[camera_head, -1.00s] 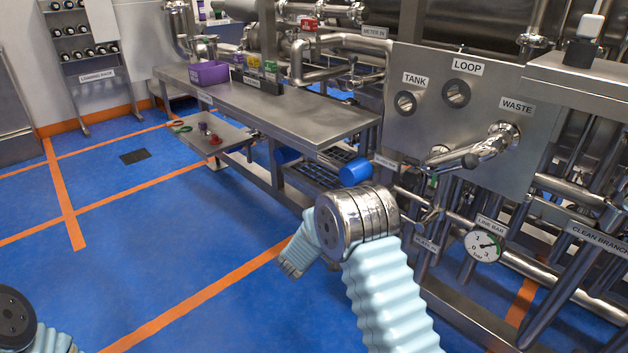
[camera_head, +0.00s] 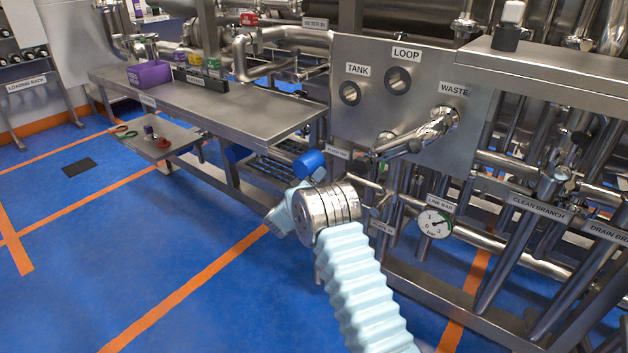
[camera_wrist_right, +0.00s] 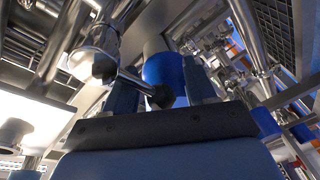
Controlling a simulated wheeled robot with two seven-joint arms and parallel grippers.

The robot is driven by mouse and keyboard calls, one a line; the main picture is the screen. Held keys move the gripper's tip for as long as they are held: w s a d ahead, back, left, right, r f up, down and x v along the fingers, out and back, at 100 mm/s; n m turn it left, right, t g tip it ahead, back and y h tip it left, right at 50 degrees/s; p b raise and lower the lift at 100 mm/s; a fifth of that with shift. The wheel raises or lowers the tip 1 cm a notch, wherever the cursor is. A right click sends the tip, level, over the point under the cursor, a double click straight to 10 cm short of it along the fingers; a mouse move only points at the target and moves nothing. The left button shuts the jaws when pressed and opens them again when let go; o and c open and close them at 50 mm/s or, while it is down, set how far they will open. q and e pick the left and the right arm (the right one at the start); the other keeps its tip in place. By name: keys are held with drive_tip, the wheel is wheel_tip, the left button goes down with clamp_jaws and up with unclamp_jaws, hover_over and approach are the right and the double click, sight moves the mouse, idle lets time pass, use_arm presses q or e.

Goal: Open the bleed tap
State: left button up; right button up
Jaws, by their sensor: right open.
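In the right wrist view a metal lever with a black ball end (camera_wrist_right: 160,97) comes from a shiny valve body (camera_wrist_right: 98,58); it looks like the bleed tap, but I read no label there. My right gripper (camera_wrist_right: 160,84) is open, with a finger on each side of the ball end. I cannot tell whether either finger touches it. In the head view my right arm reaches toward the pipes under the panel (camera_head: 410,100), and its wrist hides most of the gripper and the tap. My left gripper is out of view.
A steel bench (camera_head: 215,105) with a purple bin (camera_head: 147,75) stands to the left. A blue cylinder (camera_head: 308,163) shows beyond my right wrist. A pressure gauge (camera_head: 434,223) and steel pipes lie to the right. The blue floor (camera_head: 130,250) at left is open.

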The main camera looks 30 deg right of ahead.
drive_tip(key=shift+a+f, duration=0.1)
clamp_jaws()
use_arm(q)
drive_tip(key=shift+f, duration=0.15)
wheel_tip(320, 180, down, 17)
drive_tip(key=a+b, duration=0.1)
drive_tip(key=b, duration=1.7)
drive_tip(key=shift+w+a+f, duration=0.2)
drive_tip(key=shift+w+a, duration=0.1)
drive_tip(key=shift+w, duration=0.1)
use_arm(e)
drive_tip(key=shift+s+d+r+m+g+h, duration=0.35)
drive_tip(key=shift+s+r+m+h, duration=0.45)
drive_tip(key=shift+m, duration=2.55)
drive_tip(key=shift+s+d+r+m+g+h, duration=0.35)
drive_tip(key=shift+s+r+m, duration=0.75)
drive_tip(key=shift+m, duration=2.3)
drive_tip(key=shift+s+d+r+m+g+h, duration=0.35)
drive_tip(key=shift+s+r+m+h, duration=0.6)
drive_tip(key=shift+m, duration=2.4)
drive_tip(key=shift+w+r+y, duration=0.15)
drive_tip(key=shift+r+y, duration=0.1)
drive_tip(key=shift+y, duration=0.05)
